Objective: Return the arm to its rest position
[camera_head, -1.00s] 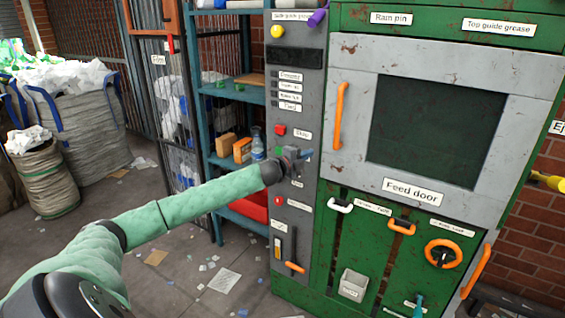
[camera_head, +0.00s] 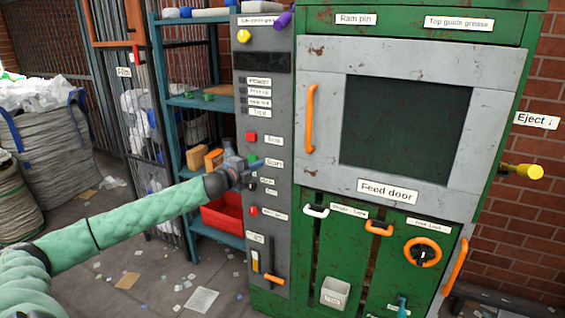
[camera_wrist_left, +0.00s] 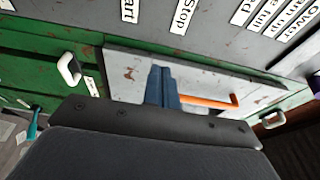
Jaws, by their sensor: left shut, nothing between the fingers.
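My left arm comes in from the left in the head view, in a green sleeve. Its gripper (camera_head: 250,160) is in front of the grey control panel (camera_head: 263,210), close to the Start and Stop buttons. In the left wrist view the two blue-grey fingers (camera_wrist_left: 162,86) are together and empty, with the grey feed door and its orange handle beyond them. Whether the fingertips touch the panel cannot be told. My right gripper is in neither view.
The green machine has a feed door (camera_head: 405,130) with an orange handle (camera_head: 310,118). A blue shelf (camera_head: 200,102) with a red bin (camera_head: 222,217) stands left of the panel. Litter lies on the floor.

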